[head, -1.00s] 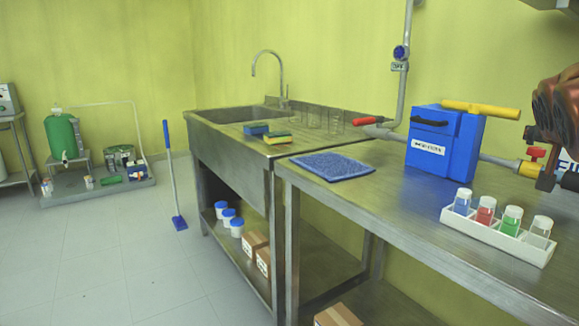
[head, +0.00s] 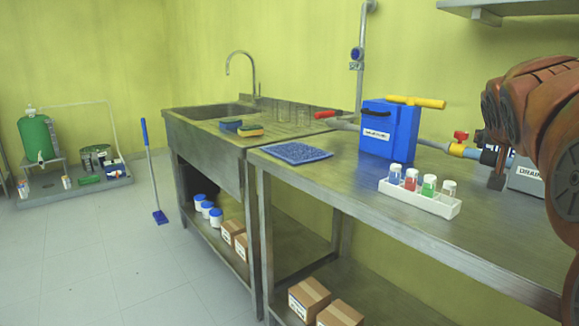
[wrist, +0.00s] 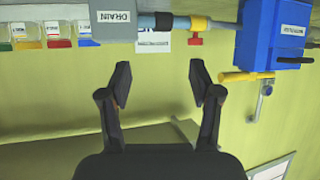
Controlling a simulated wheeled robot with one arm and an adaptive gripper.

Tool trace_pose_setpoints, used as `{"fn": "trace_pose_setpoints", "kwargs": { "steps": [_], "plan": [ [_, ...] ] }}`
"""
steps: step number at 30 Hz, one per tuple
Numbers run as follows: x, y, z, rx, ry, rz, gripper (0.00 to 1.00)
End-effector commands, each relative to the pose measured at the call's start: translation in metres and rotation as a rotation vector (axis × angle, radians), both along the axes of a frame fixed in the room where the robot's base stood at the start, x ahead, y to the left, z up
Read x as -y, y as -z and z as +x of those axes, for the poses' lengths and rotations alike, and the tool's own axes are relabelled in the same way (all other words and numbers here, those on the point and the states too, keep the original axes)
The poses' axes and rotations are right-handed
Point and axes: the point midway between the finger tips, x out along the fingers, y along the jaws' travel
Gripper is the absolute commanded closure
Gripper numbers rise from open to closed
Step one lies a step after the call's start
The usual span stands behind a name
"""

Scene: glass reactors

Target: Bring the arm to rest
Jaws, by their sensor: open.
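My gripper (wrist: 160,85) is open and empty in the wrist view, its two dark fingers apart with the yellow-green wall behind them. In the head view my orange arm stands at the right edge, and the dark gripper (head: 495,170) shows partly at its end, above the steel bench (head: 330,182). The gripper touches nothing that I can see.
A blue box (head: 388,130) with a yellow handle and a white rack (head: 440,207) of capped vials stand on the bench. A grey box marked DRAIN (head: 525,180) is behind my arm. A shelf (head: 520,8) hangs at upper right.

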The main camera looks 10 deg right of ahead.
Motion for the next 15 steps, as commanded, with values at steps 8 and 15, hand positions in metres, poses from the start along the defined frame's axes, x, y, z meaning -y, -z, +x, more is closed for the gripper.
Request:
{"fn": "trace_pose_setpoints", "kwargs": {
  "steps": [8,15],
  "plan": [
    [-0.036,0.011,0.001,-0.102,-0.060,0.063,0.37],
    [-0.092,0.026,-0.008,-0.256,-0.157,0.146,0.37]
  ]
}}
